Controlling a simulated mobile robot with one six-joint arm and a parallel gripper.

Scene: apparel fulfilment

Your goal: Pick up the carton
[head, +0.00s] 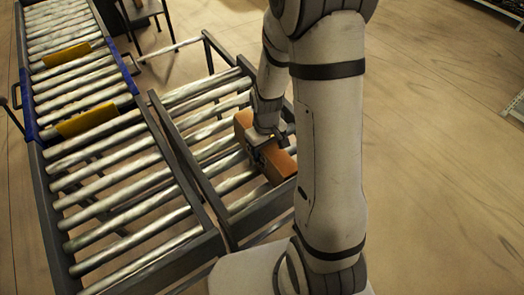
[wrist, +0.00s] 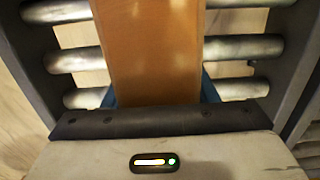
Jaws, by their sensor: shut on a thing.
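The carton (head: 278,164) is an orange-brown box on the short roller conveyor (head: 206,135), near its right side rail. My gripper (head: 267,138) is over the carton's middle in the head view and is shut on it. In the wrist view the carton (wrist: 155,50) runs up from between the two blue-edged fingers (wrist: 158,92), with rollers showing on both sides. My arm hides part of the carton's right end in the head view. I cannot tell whether the carton touches the rollers or is just above them.
A longer roller conveyor (head: 110,185) with blue side sections and yellow pieces (head: 87,120) stands to the left. A small dark stand (head: 145,15) is at the top. The wooden floor at right is mostly clear, with a rack at the top right corner.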

